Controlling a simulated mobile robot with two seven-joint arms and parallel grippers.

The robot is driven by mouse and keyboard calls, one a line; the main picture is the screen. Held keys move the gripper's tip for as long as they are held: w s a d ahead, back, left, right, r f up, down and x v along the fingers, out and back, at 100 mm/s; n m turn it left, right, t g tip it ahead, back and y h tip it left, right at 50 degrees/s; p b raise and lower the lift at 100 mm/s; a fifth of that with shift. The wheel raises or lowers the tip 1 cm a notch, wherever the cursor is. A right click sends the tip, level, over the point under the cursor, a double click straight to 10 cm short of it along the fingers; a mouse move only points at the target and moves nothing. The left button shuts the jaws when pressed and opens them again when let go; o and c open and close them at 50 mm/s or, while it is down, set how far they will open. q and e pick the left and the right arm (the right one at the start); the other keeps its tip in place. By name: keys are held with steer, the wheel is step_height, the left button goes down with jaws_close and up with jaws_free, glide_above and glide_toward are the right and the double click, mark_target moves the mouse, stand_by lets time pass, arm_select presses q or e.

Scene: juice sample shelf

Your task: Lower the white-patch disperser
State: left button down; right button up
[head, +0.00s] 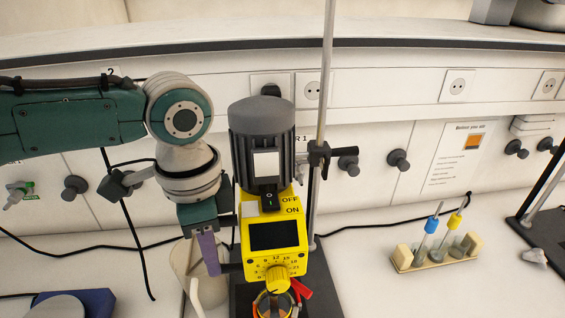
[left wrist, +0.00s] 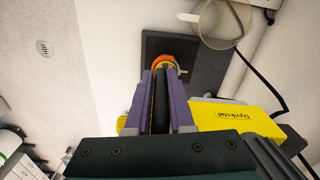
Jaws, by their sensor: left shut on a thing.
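The white-patch disperser (head: 271,235) has a yellow body with a dark screen and dial, and a grey motor on top with a white patch (head: 266,165). It stands upright on a stand rod (head: 325,85), held by a black clamp (head: 320,156). My left gripper (head: 213,268) is at the disperser's left side, its purple fingers shut on a dark handle. In the left wrist view my gripper (left wrist: 162,88) has the black handle (left wrist: 160,110) between its fingers, beside the yellow body (left wrist: 235,119). My right gripper is not in view.
A pale beaker (head: 185,257) stands just behind and left of my left gripper. An orange-rimmed item with a red clip (head: 302,289) is at the disperser's lower end. A rack (head: 435,260) with blue and yellow-topped tools stands right. Black cables cross the bench.

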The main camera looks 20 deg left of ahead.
arm_select(q)
steer(key=c, duration=0.8)
jaws_free()
steer(key=shift+a, duration=0.1)
steer(key=shift+c, duration=0.2)
step_height(320, 180, up, 10)
steer(key=shift+f+b, duration=0.1)
steer(key=shift+b, duration=0.75)
